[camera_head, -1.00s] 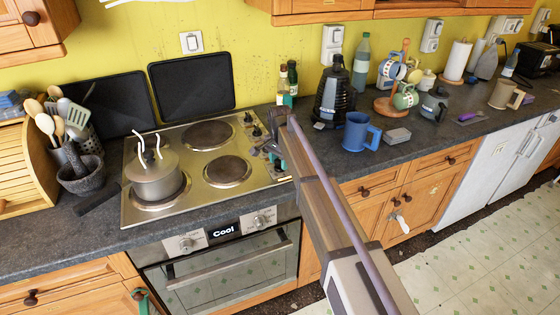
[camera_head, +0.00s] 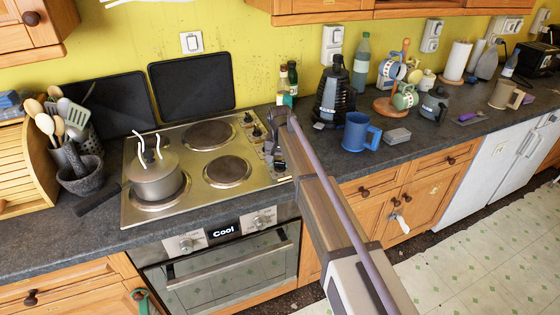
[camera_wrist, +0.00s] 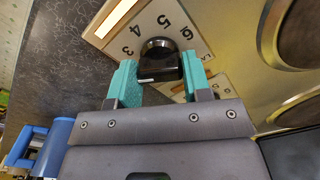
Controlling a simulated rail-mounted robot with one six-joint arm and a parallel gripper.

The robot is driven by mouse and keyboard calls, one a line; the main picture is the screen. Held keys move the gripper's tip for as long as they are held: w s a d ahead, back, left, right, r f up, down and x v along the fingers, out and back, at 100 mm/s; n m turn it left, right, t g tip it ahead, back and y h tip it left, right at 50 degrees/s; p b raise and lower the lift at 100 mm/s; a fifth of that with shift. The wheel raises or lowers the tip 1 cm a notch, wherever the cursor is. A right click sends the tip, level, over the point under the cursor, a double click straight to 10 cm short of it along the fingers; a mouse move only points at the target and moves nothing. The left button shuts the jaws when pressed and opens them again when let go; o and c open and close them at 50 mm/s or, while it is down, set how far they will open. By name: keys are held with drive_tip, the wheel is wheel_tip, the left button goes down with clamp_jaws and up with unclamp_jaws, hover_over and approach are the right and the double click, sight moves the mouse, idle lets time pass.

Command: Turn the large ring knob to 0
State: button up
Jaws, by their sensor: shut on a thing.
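In the wrist view a round black knob (camera_wrist: 159,58) sits on a pale dial plate printed with numbers; 3, 4, 5 and 6 show around its far side. A white mark shows on its near edge; the rest of the dial near the fingers is hidden. My gripper (camera_wrist: 158,80) has its teal fingers shut on this knob, one on each side. In the head view my gripper (camera_head: 277,162) is at the right edge of the steel hob (camera_head: 190,205), and my arm hides part of that area. The plate's label is only partly visible.
A lidded pot (camera_head: 156,176) stands on the front left ring. Two other knobs (camera_head: 256,133) show behind my gripper.

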drive_tip(key=n, duration=0.5)
drive_tip(key=shift+n, duration=0.3)
drive_tip(key=n, duration=1.2)
drive_tip(key=shift+n, duration=0.3)
drive_tip(key=n, duration=0.5)
drive_tip(key=shift+n, duration=0.3)
drive_tip(key=o, duration=0.9)
